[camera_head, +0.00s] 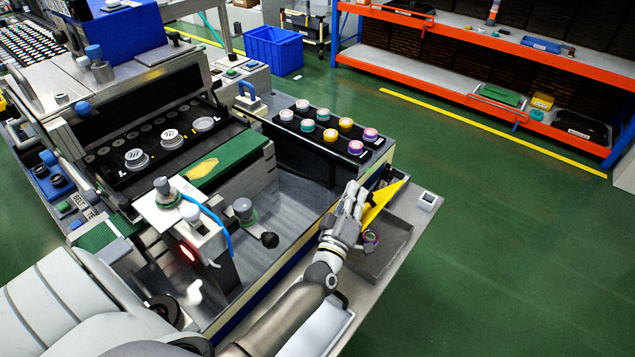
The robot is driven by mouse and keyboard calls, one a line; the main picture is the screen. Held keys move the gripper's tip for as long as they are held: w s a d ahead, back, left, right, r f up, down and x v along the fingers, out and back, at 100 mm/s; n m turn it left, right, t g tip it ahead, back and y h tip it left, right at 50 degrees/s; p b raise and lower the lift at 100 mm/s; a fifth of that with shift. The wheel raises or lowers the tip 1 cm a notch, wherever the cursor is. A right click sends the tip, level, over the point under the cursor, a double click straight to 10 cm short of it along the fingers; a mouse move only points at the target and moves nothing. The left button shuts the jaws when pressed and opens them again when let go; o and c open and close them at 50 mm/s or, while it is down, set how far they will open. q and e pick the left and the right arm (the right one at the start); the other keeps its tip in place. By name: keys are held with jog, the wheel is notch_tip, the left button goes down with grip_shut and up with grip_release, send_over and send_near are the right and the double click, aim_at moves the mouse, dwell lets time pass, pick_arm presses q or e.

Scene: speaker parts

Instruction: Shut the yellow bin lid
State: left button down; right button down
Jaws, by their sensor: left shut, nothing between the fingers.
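The yellow bin lid (381,206) stands tilted up at the back left side of a dark grey bin (402,246). The bin is open at the front, and a round part with a purple and green top (370,237) shows at its left side. My left gripper (354,192) is shut and empty, close beside the lid on its left. I cannot tell whether the fingers touch the lid. The gripper and wrist hide part of the lid and the bin's left side. My right gripper is not in view.
A black tray with several coloured round parts (331,136) lies behind the gripper. A small white box (427,201) sits right of the bin. Green floor beyond is clear.

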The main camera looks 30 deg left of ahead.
aim_at(375, 211)
pick_arm(q)
jog(key=d+m, duration=0.1)
jog(key=d+f+m+b, duration=0.1)
jog(key=d+f+m+h+b, duration=0.1)
jog(key=d, duration=0.1)
jog(key=shift+s+m+t, duration=0.15)
jog(key=shift+m+t, duration=0.25)
jog(key=shift+d+f+m+t+h+b, duration=0.15)
jog(key=shift+d+f+m+h+b, duration=0.1)
jog(key=shift+d+m, duration=0.25)
jog(key=shift+d+f+m+t+h+b, duration=0.15)
jog(key=shift+d+f+m+h+b, duration=0.15)
jog(key=shift+m, duration=0.3)
jog(key=shift+d, duration=0.1)
jog(key=shift+s, duration=0.15)
